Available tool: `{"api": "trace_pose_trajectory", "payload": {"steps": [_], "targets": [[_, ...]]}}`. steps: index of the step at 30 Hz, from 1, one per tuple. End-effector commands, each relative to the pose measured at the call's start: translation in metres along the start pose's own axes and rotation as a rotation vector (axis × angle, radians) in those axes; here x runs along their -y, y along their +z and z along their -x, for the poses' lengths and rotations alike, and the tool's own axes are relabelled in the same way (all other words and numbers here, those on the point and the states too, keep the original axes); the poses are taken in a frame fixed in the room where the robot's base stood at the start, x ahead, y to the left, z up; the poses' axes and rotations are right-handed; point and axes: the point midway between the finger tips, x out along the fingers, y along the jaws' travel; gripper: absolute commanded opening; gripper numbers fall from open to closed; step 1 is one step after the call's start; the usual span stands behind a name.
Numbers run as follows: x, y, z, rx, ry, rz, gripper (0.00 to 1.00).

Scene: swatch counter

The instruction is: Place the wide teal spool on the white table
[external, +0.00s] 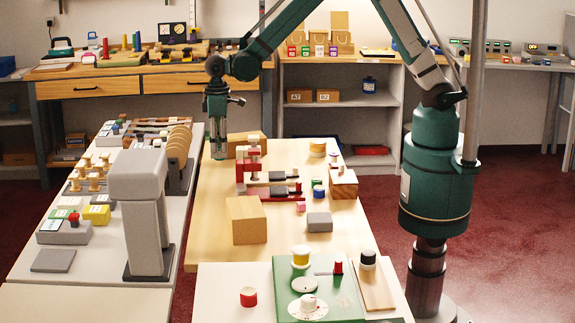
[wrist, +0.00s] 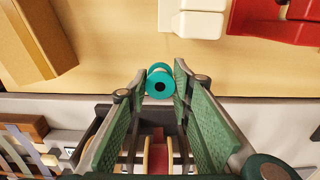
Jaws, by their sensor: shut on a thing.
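A teal spool (wrist: 160,82) with a dark centre hole sits between the fingertips of my gripper (wrist: 160,78) in the wrist view. The green finger pads are shut on it from both sides. In the external view my gripper (external: 218,150) points down near the far left edge of the wooden table; the spool cannot be made out there. A pale, whitish table (external: 228,300) stands at the front. Another pale table (external: 22,268) runs along the left; I cannot tell which one is meant by the white table.
The wooden table (external: 207,225) carries cardboard boxes (external: 246,220), a red-and-white fixture (external: 252,168) and a grey block (external: 319,222). The front table holds a green board (external: 285,270) and a red spool (external: 248,297). A grey post-like device (external: 140,200) stands on the left table.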

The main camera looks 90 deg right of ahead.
Motion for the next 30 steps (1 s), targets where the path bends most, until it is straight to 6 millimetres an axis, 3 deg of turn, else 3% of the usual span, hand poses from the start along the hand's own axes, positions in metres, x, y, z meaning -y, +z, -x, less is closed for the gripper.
{"api": "trace_pose_trajectory", "payload": {"steps": [17,23,30], "targets": [[0.000,0.000,0.004,0.000,0.000,0.000,0.13],[0.000,0.000,0.024,0.000,0.000,0.000,0.13],[0.000,0.000,0.068,0.000,0.000,0.000,0.13]]}}
